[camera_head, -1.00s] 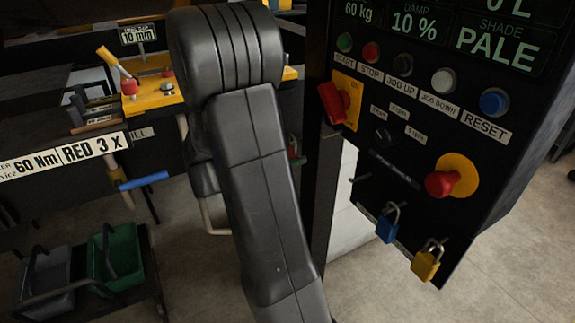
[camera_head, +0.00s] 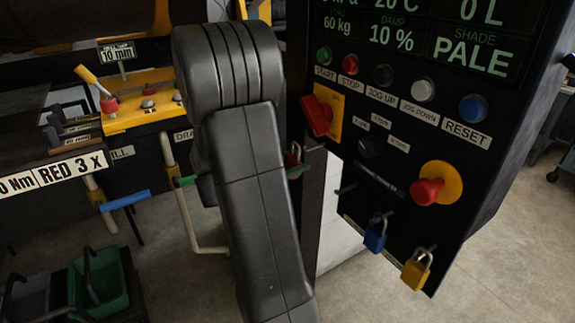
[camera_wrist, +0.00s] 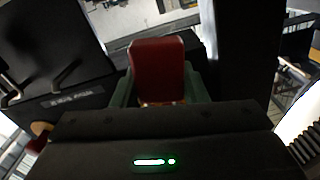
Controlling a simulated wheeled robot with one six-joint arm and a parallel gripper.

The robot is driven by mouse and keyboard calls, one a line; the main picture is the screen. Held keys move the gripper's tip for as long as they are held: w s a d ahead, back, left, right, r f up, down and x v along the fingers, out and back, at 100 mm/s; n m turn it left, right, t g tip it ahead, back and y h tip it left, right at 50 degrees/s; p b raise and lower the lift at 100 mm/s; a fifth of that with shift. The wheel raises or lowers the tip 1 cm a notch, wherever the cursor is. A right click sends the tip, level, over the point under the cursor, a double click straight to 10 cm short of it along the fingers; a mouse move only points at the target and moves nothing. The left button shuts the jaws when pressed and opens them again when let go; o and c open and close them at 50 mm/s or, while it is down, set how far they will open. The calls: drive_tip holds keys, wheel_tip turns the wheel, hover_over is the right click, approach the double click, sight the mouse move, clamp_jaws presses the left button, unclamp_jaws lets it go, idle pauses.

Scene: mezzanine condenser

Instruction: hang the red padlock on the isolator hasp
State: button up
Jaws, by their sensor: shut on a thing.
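My gripper (camera_wrist: 157,88) has green fingers closed on both sides of the red padlock (camera_wrist: 158,66). The padlock's red body faces the wrist camera, and its shackle is hidden there. In the head view a small part of the red padlock (camera_head: 292,160) shows beside my arm, with a green finger below it; the rest of my gripper is hidden. The red isolator handle (camera_head: 317,115) sits on a yellow plate (camera_head: 334,108) on the black panel, a little right of and above the padlock. I cannot make out the hasp clearly. The padlock looks apart from the handle.
A blue padlock (camera_head: 375,236) and a yellow padlock (camera_head: 416,270) hang low on the panel (camera_head: 455,190); an empty peg (camera_head: 345,188) is left of them. A red stop button (camera_head: 427,191) sticks out. A workbench with a yellow block (camera_head: 140,112) and a green bin (camera_head: 105,285) are left.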

drive_tip(key=shift+w+d+f+b, duration=0.25)
drive_tip(key=shift+w+d, duration=0.3)
drive_tip(key=shift+d, duration=0.2)
drive_tip(key=shift+w+d+f+b, duration=0.1)
drive_tip(key=shift+w+d+f, duration=0.15)
drive_tip(key=shift+w+d, duration=0.4)
drive_tip(key=shift+w+d+f+b, duration=0.25)
drive_tip(key=shift+w+d, duration=0.2)
drive_tip(key=shift+d, duration=0.35)
drive_tip(key=o, duration=1.1)
drive_tip(key=shift+o, duration=0.2)
